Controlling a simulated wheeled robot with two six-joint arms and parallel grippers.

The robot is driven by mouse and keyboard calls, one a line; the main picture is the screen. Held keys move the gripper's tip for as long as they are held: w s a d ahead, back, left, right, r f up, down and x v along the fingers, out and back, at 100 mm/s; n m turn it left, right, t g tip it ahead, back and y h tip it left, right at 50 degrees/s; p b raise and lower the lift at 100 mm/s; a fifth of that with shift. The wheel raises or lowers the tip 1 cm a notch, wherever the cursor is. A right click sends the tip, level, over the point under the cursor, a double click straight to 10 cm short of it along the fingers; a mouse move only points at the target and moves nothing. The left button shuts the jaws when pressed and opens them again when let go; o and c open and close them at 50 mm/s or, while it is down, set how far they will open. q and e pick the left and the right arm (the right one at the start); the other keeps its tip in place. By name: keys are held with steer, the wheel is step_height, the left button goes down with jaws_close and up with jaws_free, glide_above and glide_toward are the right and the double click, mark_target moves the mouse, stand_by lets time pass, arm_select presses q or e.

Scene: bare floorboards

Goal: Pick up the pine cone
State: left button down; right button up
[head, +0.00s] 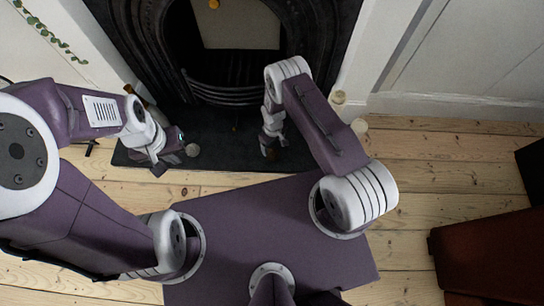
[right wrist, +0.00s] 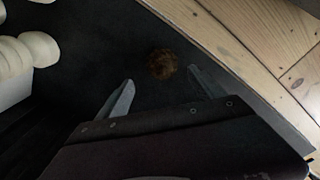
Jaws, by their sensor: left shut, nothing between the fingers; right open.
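The pine cone (right wrist: 161,64) is a small, round brown thing lying on the dark hearth slab in the right wrist view. It sits between the lines of my right gripper's two fingers, just beyond their tips, and nothing holds it. My right gripper (right wrist: 162,92) is open and empty, pointing down at the slab; in the head view it hangs over the hearth (head: 272,146). In the head view the cone is mostly hidden by that gripper, and I cannot pick it out clearly. My left gripper (head: 168,165) is shut and empty, above the left part of the hearth.
The dark hearth slab (head: 228,158) lies before a black fireplace (head: 230,70) with a curved grate. A small round greyish thing (head: 192,150) is beside my left gripper. A reddish-brown piece of furniture (head: 490,245) stands at right. The floorboards (head: 430,170) between are clear.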

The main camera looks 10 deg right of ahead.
mark_target(272, 153)
step_height(272, 153, down, 4)
steer(key=b, duration=0.2)
steer(key=shift+b, duration=0.3)
steer(key=shift+r, duration=0.1)
steer(key=f+b, duration=0.4)
steer(key=f, duration=0.1)
steer(key=shift+s+a+f, duration=0.1)
steer(key=shift+a, duration=0.1)
steer(key=shift+c, duration=0.6)
steer(key=c, duration=1.2)
